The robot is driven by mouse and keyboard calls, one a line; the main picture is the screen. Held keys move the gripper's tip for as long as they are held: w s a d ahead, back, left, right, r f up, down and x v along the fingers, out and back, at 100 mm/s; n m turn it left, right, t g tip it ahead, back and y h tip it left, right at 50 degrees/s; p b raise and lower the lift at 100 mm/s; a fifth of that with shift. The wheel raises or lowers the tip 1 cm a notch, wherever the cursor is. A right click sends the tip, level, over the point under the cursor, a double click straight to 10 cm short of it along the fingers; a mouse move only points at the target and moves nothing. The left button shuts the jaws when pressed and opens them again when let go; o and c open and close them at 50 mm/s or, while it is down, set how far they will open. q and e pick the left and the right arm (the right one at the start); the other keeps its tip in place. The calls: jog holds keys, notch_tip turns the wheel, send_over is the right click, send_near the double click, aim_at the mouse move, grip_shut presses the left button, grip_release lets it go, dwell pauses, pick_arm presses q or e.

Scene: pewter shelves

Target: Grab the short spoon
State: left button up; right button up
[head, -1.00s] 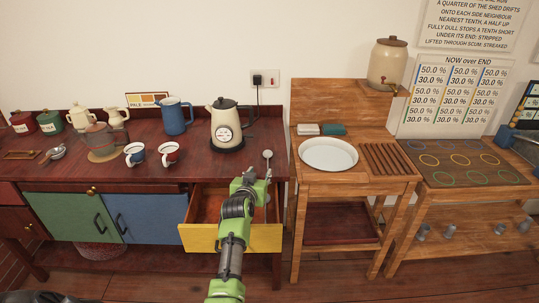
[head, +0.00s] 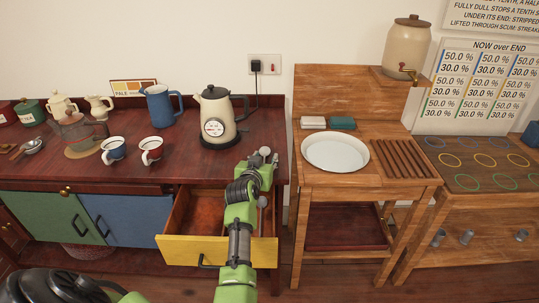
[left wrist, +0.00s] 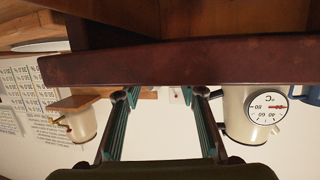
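My left gripper (head: 263,160) is at the right front corner of the dark red counter, above the open drawer. Its two fingers (left wrist: 162,100) are spread apart in the left wrist view, with nothing between them. A small silver spoon (head: 265,151) lies on the counter by the fingertips, mostly hidden by the gripper. A small grey piece (head: 262,201) shows beside my arm at the drawer's right side; I cannot tell what it is. No spoon is clear in the left wrist view. My right gripper is out of view.
The yellow-fronted drawer (head: 180,248) stands pulled out. The cream kettle (head: 213,112) is left of the gripper, with cups (head: 151,149) and a blue jug (head: 161,108) farther left. A wooden stand with a white basin (head: 336,152) is to the right, across a narrow gap.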

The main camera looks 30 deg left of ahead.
pick_arm(q)
jog(key=shift+f, duration=0.25)
jog(key=shift+s+r, duration=0.15)
jog(key=shift+s, duration=0.1)
jog(key=shift+s+r, duration=0.15)
jog(key=shift+s, duration=0.05)
jog(key=c, duration=0.5)
grip_shut()
jog(key=shift+w, duration=0.1)
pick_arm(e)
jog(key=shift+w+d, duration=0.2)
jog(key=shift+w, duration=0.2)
